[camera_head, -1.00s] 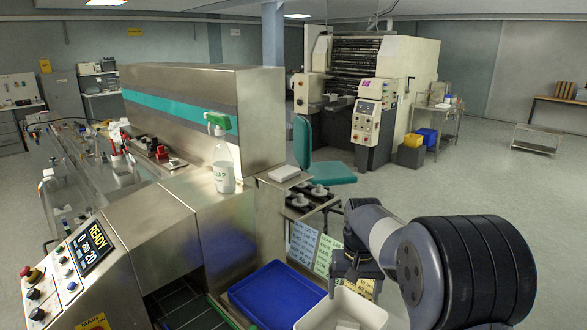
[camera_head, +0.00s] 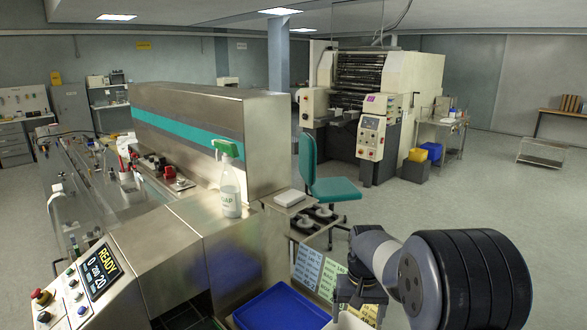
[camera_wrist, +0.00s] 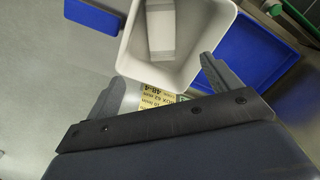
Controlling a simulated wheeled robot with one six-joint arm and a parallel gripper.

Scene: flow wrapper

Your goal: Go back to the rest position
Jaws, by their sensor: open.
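My gripper (camera_head: 360,298) hangs at the lower right in the head view, above the near edge of a white bin (camera_head: 350,321) that is mostly cut off by the frame. In the wrist view my gripper (camera_wrist: 158,78) has its two fingers spread wide apart, with nothing between them. The white bin (camera_wrist: 207,75) lies beyond the fingertips in that view. A pale grey-white block or packet (camera_wrist: 161,30) lies inside the bin, apart from the fingers.
A blue tray (camera_head: 280,308) is beside the white bin. The steel wrapper machine (camera_head: 215,125) with a READY panel (camera_head: 102,272) fills the left. A teal chair (camera_head: 333,188) stands behind. Open floor (camera_head: 470,195) lies to the right.

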